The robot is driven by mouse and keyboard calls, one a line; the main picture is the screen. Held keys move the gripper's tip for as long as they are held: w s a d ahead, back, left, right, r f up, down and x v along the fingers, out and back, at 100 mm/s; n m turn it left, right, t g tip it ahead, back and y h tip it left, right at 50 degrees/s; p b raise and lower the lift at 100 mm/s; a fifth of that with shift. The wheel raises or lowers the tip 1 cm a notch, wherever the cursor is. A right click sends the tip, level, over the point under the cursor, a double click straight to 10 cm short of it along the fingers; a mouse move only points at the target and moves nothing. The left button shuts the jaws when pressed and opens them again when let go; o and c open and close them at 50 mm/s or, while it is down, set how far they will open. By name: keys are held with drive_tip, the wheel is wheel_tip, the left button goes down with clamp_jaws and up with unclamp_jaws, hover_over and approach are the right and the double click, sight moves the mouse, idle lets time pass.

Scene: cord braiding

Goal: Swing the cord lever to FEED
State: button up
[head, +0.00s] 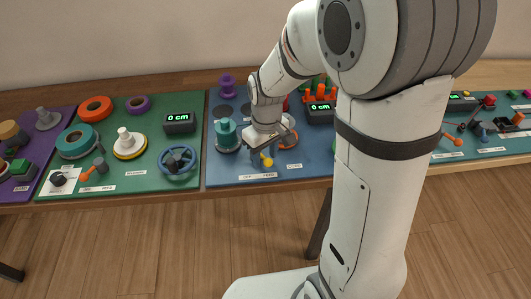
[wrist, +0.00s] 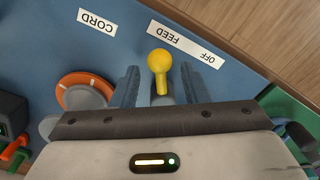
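The cord lever has a yellow ball knob (wrist: 160,61) on a short yellow stem. The knob also shows in the head view (head: 266,161), at the front of the blue board. My gripper (wrist: 160,88) is over the lever, with a blue-grey finger on each side of the stem and visible gaps between. It looks open; in the head view my gripper (head: 267,150) points down at the lever. A white label (wrist: 186,46) reads OFF and FEED, upside down in the wrist view. The knob appears nearer the word FEED there. The lever's base is hidden by my gripper.
A CORD label (wrist: 97,22) and an orange-rimmed grey disc (wrist: 85,92) lie to the left in the wrist view. A teal spool (head: 226,134) stands left of my gripper. A 0 cm display (head: 321,112) is behind right. The board's front edge is close.

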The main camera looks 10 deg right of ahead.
drive_tip(key=shift+r, duration=0.1)
wheel_tip(320, 180, up, 7)
drive_tip(key=shift+d+f+p, duration=0.1)
drive_tip(key=shift+p, duration=0.25)
drive_tip(key=shift+r, duration=0.4)
drive_tip(key=shift+s+d+r, duration=0.1)
drive_tip(key=shift+d+r, duration=0.05)
drive_tip(key=shift+r, duration=0.1)
drive_tip(key=s+d+r+m+t+p, duration=0.1)
drive_tip(key=s+d+r+m+p, duration=0.1)
drive_tip(key=s, duration=0.4)
drive_tip(key=s+d+r+m+t+p, duration=0.1)
drive_tip(key=s+d+r+m+p, duration=0.1)
drive_tip(key=s+d+r+m, duration=0.2)
drive_tip(key=s+d+r, duration=0.1)
drive_tip(key=s+r, duration=0.1)
drive_tip(key=s, duration=0.1)
drive_tip(key=shift+s+t+p, duration=0.2)
drive_tip(key=shift+t+p, duration=0.1)
drive_tip(key=shift+t, duration=0.1)
